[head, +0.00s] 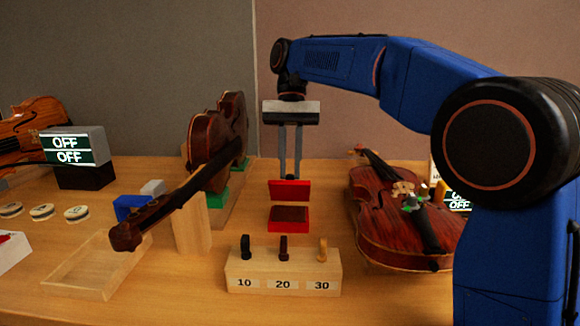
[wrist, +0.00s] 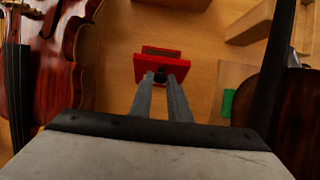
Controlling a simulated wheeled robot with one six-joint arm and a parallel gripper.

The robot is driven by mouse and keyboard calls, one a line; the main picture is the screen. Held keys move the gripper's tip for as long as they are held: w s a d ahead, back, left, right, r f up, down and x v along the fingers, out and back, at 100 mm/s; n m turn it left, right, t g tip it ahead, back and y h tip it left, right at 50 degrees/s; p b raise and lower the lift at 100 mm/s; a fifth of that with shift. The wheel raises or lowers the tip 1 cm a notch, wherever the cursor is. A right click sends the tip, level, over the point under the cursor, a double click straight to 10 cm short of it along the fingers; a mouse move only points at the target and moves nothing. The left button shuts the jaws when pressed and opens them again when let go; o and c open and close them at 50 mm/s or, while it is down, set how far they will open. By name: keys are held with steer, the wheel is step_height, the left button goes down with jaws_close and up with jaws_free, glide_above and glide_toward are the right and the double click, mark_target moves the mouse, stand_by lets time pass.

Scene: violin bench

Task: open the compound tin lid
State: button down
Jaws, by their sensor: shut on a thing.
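The compound tin (head: 288,226) is a small red box on the bench, with a dark brown block showing inside it. Its red lid (head: 290,192) is raised at the tin's back side, so the tin stands open. In the wrist view the lid (wrist: 143,70) hides part of the tin. My gripper (head: 290,176) reaches down from above, with both fingers close together at the lid's dark knob (wrist: 160,76). It is shut on this knob. The lid's exact tilt is hard to tell.
A wooden block (head: 283,270) marked 10, 20 and 30 holds pegs in front of the tin. A violin (head: 375,215) lies to the right, and another (head: 215,140) rests on a stand to the left. An empty wooden tray (head: 85,268) is at front left.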

stand_by(0.3)
steer(key=c, duration=1.7)
jaws_free()
steer(key=shift+o, duration=0.2)
